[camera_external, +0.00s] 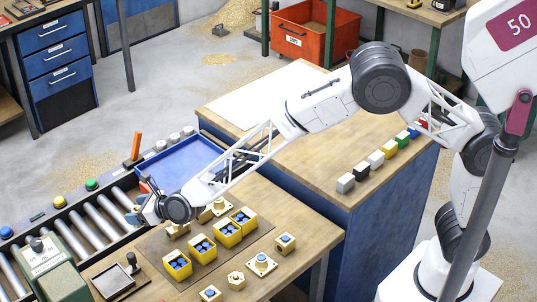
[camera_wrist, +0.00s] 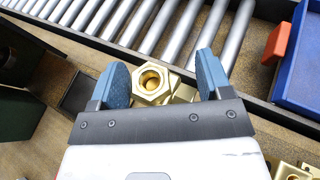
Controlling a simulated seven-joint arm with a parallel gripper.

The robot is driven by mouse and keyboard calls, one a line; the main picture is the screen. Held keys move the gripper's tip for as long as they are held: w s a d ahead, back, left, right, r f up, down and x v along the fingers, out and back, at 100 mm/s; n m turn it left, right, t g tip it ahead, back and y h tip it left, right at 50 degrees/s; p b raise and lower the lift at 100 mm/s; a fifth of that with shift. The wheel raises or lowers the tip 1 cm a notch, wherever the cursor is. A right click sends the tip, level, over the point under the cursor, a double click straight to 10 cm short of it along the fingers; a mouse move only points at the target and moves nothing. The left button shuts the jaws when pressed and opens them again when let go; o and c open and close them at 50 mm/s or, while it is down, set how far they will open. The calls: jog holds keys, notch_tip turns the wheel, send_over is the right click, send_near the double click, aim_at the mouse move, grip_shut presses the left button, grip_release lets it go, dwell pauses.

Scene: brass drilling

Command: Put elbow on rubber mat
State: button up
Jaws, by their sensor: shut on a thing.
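A brass elbow (camera_wrist: 152,84) with a hexagonal open end shows between my blue fingertips in the wrist view. My gripper (camera_wrist: 163,76) is shut on it. In the external view my gripper (camera_external: 140,212) is at the left table's far edge, beside the roller conveyor, and the elbow cannot be made out there. A flat brown mat (camera_external: 153,245) lies on the table under and around the yellow bins. A smaller dark square plate (camera_external: 113,281) lies nearer the front left. I cannot tell for certain which of them is the rubber mat.
Yellow bins with blue pieces (camera_external: 203,248) stand right of my gripper, with brass fittings (camera_external: 261,264) around them. A green box (camera_external: 55,272) stands at the front left.

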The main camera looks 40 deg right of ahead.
jog(key=shift+f, duration=3.05)
jog(key=shift+f, duration=1.9)
jog(key=shift+f, duration=0.1)
jog(key=o, duration=1.3)
jog(key=shift+s, duration=0.1)
